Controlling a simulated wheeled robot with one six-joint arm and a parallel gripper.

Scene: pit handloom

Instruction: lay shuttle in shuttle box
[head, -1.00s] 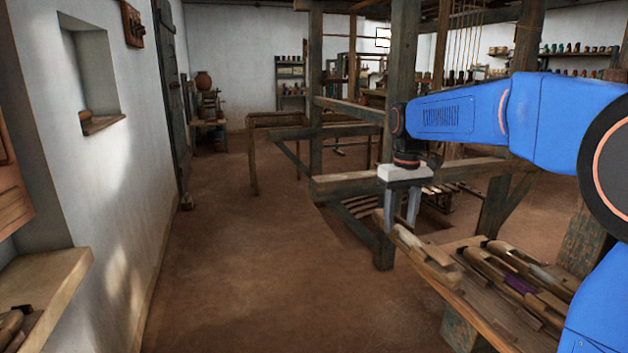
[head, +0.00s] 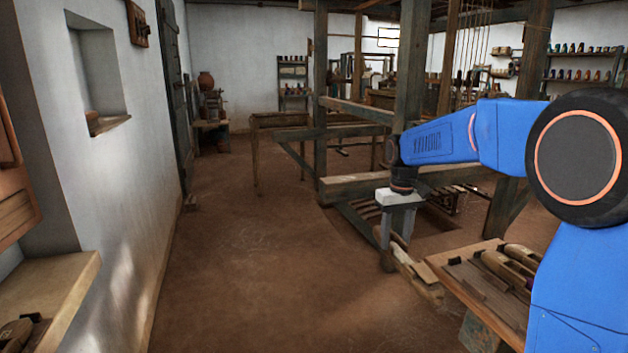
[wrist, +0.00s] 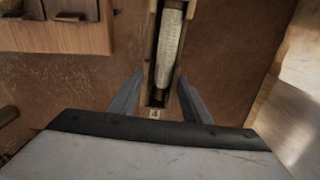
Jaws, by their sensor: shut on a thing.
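My gripper (head: 397,240) is shut on a long wooden shuttle (head: 422,280), which it holds in the air beside the left edge of a wooden bench. In the wrist view the shuttle (wrist: 166,52) runs between the two fingers of my gripper (wrist: 159,88), and a pale wound bobbin shows in its slot. The shuttle's near end points toward the camera in the head view. I cannot make out the shuttle box for certain in either view.
The bench (head: 452,272) at the lower right carries several more shuttles (head: 505,262). The loom's timber frame (head: 408,70) stands behind my gripper. A wooden ledge (head: 60,285) juts from the left wall. The earth floor (head: 240,260) between is clear.

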